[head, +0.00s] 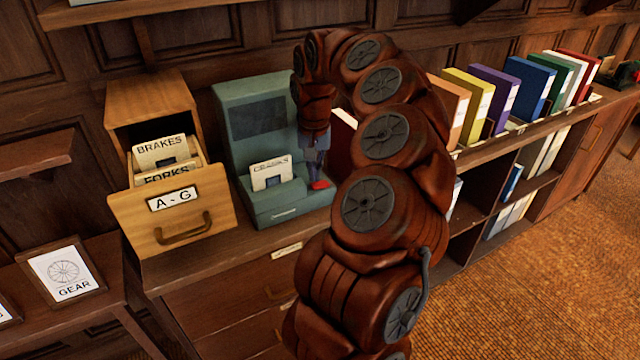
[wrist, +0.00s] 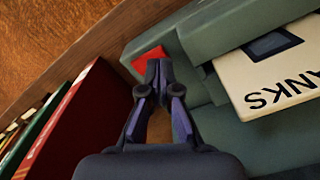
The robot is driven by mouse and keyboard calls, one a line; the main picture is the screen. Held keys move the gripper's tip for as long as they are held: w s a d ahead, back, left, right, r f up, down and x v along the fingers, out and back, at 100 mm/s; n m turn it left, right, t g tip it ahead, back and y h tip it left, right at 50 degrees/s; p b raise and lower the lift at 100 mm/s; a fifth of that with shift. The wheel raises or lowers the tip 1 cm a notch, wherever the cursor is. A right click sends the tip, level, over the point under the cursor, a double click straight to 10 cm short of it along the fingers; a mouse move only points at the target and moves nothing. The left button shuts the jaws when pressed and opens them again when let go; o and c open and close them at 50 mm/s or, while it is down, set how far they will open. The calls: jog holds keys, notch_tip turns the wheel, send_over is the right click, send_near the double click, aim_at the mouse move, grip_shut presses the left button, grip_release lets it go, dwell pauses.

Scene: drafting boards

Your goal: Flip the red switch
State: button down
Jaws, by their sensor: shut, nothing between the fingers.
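The red switch (head: 319,185) sits at the front right of a green machine (head: 262,98) on the wooden cabinet. In the wrist view the switch (wrist: 150,60) shows as a red patch just beyond my fingertips, partly covered by them. My gripper (head: 317,178) points down over the switch from above. In the wrist view my gripper (wrist: 158,72) has its fingertips together with nothing between them. The tips overlap the edge of the switch; whether they touch it I cannot tell.
A white card (head: 270,172) stands in the machine's slot, left of my gripper. A wooden file box (head: 170,205) with its drawer pulled out stands to the left. A dark red book (wrist: 85,115) stands close beside my fingers. A row of coloured binders (head: 490,95) continues to the right.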

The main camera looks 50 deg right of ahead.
aim_at(314, 185)
jog(key=shift+f+b, duration=1)
jog(key=shift+f, duration=0.15)
dwell(0.7)
jog(key=shift+r+p, duration=0.85)
jog(key=shift+r, duration=2.7)
